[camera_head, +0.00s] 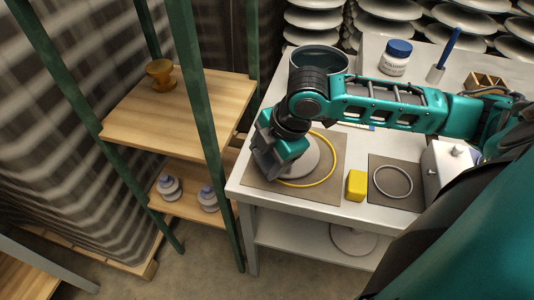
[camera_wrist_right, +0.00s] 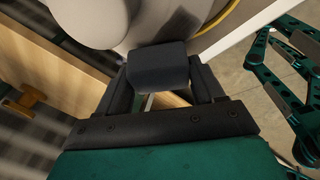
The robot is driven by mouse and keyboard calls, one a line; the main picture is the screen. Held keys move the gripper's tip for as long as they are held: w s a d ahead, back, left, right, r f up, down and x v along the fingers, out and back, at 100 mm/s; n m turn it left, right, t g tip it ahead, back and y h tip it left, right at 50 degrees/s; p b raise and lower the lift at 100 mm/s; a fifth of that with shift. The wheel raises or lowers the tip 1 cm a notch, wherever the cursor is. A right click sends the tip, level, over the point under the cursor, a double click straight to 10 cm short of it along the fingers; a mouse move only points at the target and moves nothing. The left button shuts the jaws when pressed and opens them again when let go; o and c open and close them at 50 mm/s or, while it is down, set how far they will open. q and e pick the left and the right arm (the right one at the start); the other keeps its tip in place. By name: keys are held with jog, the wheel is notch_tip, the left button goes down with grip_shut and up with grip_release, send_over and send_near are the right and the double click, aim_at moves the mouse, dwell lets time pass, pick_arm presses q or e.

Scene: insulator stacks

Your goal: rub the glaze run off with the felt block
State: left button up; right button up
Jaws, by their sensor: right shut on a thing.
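My right gripper (camera_head: 268,168) reaches down at the left part of the white work table. In the right wrist view it is shut on the dark grey felt block (camera_wrist_right: 160,68). The block lies against or just over a pale insulator (camera_wrist_right: 150,28); I cannot tell whether they touch. The insulator (camera_head: 303,158) also shows in the head view, partly hidden by my gripper, beside a yellow ring (camera_head: 329,169) on a brown mat (camera_head: 325,193). A dark patch lies on the insulator by the block; I cannot tell glaze run from shadow.
A yellow block (camera_head: 356,185) and a grey ring (camera_head: 410,183) on another mat are to the right. A large grey pot (camera_head: 318,58) and a blue-lidded jar (camera_head: 396,57) stand behind. A green-posted wooden shelf (camera_head: 180,115) adjoins the table's left side.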

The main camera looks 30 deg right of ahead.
jog(key=shift+w+f, duration=0.1)
jog(key=shift+f, duration=0.25)
jog(key=shift+s+d+r+p, duration=0.1)
jog(key=shift+s+d+p, duration=0.6)
jog(key=shift+s, duration=0.05)
jog(key=shift+s+d+p, duration=0.9)
jog(key=shift+s, duration=0.2)
jog(key=shift+s+d+f+p, duration=0.4)
jog(key=shift+s+d, duration=0.1)
jog(key=shift+s, duration=0.1)
jog(key=shift+r+p, duration=0.1)
jog(key=shift+p, duration=0.55)
jog(key=shift+w+a+r, duration=0.1)
jog(key=shift+w+a, duration=0.55)
jog(key=shift+w, duration=0.05)
jog(key=shift+w+a+r, duration=0.1)
jog(key=shift+w+a, duration=0.6)
jog(key=shift+w, duration=0.2)
jog(key=shift+w+a, duration=0.7)
jog(key=shift+w, duration=0.15)
jog(key=shift+r, duration=0.1)
